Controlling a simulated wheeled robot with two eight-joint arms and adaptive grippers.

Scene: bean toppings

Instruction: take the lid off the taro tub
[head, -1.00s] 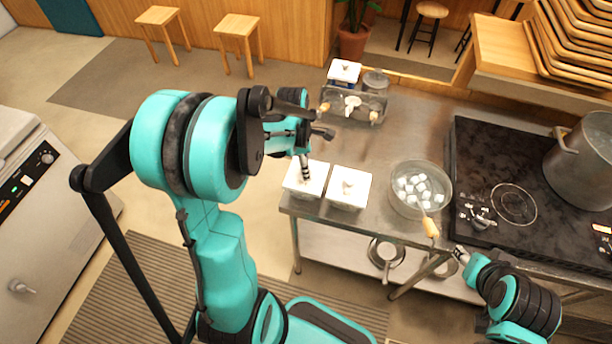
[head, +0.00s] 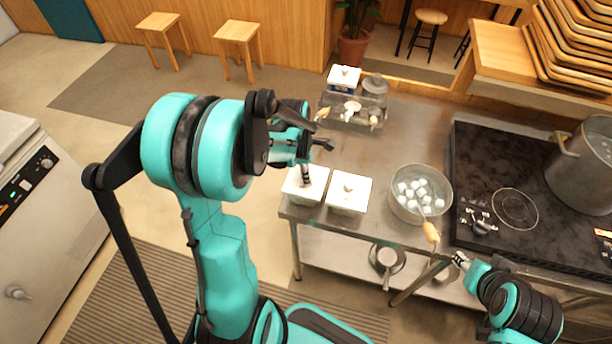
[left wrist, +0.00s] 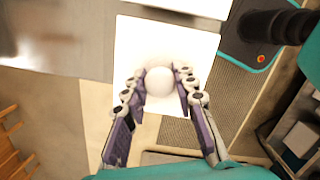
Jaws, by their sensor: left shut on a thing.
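Two square white tubs with white lids stand side by side at the near left corner of the steel counter. My left gripper (head: 306,176) reaches down onto the left tub's lid (head: 292,187). In the left wrist view, its two fingers are shut on the round white knob (left wrist: 160,82) of that square lid (left wrist: 158,45). The lid lies flat, and I cannot tell whether it is clear of the tub. The right tub (head: 349,192) has its lid on, with a knob. My right gripper (head: 455,256) is close to a wooden handle; its fingers are too small to read.
A clear bowl of white cubes (head: 420,190) stands right of the tubs, with the wooden handle (head: 431,232) leaning out. A rack of jars (head: 350,108) is behind. A black cooktop (head: 490,160) and a steel pot (head: 583,165) are on the right. Bare counter (head: 390,140) lies between.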

